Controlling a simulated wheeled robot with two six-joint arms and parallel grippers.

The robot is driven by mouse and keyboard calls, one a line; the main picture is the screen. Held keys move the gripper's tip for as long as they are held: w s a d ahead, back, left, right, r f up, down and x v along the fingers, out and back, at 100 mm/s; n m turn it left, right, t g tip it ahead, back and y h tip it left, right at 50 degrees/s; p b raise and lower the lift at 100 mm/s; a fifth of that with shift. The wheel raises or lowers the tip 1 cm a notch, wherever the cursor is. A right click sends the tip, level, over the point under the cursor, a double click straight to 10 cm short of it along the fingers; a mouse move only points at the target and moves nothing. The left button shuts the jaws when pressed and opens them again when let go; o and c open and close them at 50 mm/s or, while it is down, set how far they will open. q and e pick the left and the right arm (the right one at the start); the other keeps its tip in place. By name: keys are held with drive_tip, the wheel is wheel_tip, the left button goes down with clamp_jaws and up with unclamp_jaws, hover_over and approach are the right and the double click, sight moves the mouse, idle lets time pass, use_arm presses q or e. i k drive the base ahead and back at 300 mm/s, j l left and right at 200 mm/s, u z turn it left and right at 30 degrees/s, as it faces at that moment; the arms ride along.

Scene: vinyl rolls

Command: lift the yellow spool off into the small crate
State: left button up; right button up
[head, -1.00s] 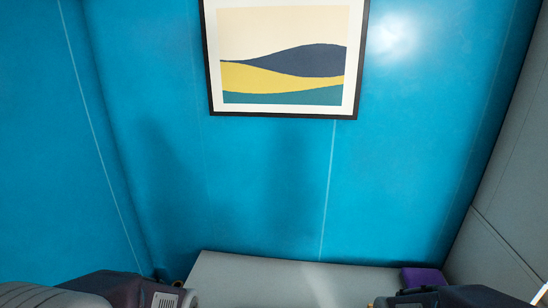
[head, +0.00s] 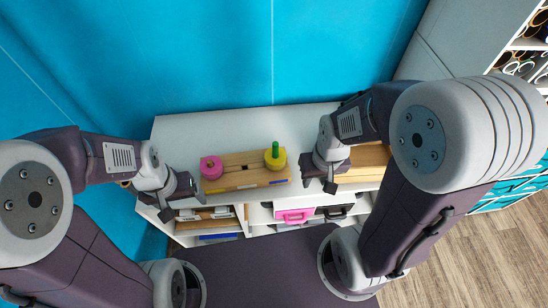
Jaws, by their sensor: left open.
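A yellow spool (head: 275,159) sits around a green peg (head: 275,147) at the right end of a wooden board (head: 240,176) on the white top. A pink spool (head: 211,167) sits at the board's left end. My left gripper (head: 183,204) is open and empty, left of the pink spool, near the front edge. My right gripper (head: 318,184) looks open and empty, right of the yellow spool and apart from it. A light wooden object (head: 366,160), possibly the small crate, is partly hidden behind my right arm.
The white top (head: 190,126) is clear behind the board. Shelves below hold a pink box (head: 294,216), a black box (head: 334,211) and other items. A blue wall (head: 230,50) rises behind. A shelf with rolls (head: 520,65) stands at far right.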

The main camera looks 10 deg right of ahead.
sight(356, 162)
drive_tip(key=l+z, duration=0.15)
drive_tip(key=z, duration=0.25)
drive_tip(key=l+z, duration=0.15)
drive_tip(key=z, duration=0.2)
drive_tip(key=l+z, duration=0.2)
drive_tip(key=z, duration=0.2)
drive_tip(key=k, duration=0.05)
